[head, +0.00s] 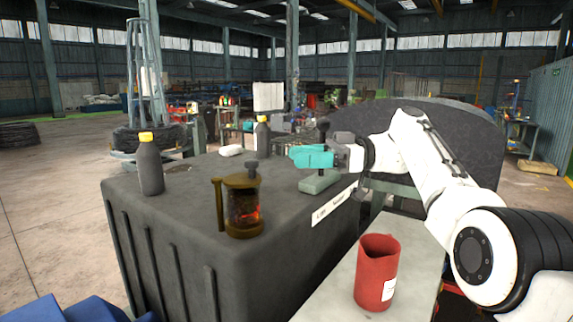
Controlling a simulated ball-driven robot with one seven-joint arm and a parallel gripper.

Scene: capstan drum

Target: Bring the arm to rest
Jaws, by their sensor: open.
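My white arm reaches in from the right over the big dark grey box (170,225). My gripper (303,156) has teal fingers pointing left, above the box top; it is open. A grey-green block (319,182) with a dark upright stem and a black knob (323,127) stands at the box's right edge. The teal fingers overlap the stem in the picture; whether they touch it I cannot tell.
On the box stand a brown lantern with an orange glow (243,207), a yellow-capped dark bottle (149,165), a second such bottle (263,138) and a white lump (231,150). A red jug (377,272) stands on a pale surface (335,290) at front right.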

